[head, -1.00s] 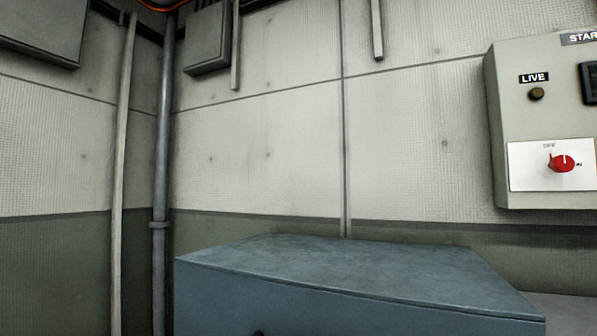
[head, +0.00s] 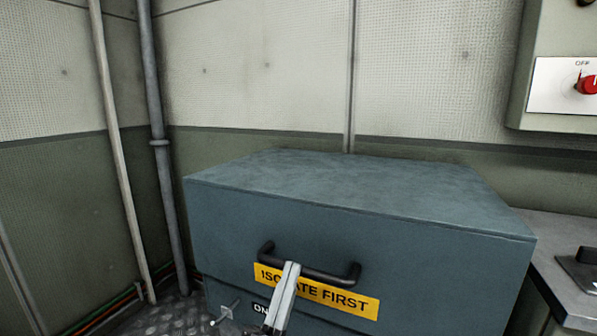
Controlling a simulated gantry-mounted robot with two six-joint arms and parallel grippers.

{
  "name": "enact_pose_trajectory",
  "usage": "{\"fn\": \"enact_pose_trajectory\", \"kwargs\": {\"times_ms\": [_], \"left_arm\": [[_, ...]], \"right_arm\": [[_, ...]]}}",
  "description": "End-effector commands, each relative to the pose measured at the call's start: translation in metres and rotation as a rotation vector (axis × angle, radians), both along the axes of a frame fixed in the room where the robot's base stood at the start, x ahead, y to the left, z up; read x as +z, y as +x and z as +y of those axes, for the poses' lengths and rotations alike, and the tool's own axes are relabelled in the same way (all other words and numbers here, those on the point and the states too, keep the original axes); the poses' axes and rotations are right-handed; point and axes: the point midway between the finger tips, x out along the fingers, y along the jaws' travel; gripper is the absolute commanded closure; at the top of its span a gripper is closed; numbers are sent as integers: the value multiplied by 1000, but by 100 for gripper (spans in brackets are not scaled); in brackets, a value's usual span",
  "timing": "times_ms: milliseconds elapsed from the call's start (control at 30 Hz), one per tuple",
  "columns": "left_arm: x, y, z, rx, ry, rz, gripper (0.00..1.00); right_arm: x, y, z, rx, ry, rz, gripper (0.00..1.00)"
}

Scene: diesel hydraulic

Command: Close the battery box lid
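The blue-grey battery box lid (head: 360,185) fills the middle of the head view. Its top is close to level, and its front carries a black bar handle (head: 335,277) and a yellow "ISOLATE FIRST" label (head: 345,300). My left gripper (head: 287,272) comes up from the bottom edge as a pale grey finger shape. It overlaps the handle's left half and part of the label. I cannot tell whether it grips the bar. The lower front of the box is mostly cut off, so I cannot tell whether the lid is fully seated. My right gripper is out of view.
A grey control panel with a red rotary switch (head: 588,86) hangs on the wall at the upper right. A worktop (head: 550,255) adjoins the box's right side. Pipes (head: 160,143) run down the wall at left. Chequered metal floor (head: 180,312) shows at lower left.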

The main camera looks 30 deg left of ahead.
Motion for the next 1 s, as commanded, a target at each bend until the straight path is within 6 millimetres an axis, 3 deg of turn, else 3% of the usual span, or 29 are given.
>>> {"fn": "enact_pose_trajectory", "kwargs": {"times_ms": [33, 100, 200, 500, 700, 1000], "left_arm": [[20, -4, -2, -2, 0, -8, 100], [40, -11, -3, -2, -1, -27, 100], [-2, -20, -3, 1, 1, -24, 100], [-55, -40, -3, 1, -1, -34, 100], [-62, -43, -3, 1, 0, -40, 100], [-54, -43, -4, 0, -1, -43, 100]], "right_arm": [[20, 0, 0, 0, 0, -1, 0], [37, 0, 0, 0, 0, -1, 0], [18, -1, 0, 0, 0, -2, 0], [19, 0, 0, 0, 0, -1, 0], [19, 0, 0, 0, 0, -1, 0], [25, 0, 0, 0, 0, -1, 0]]}}
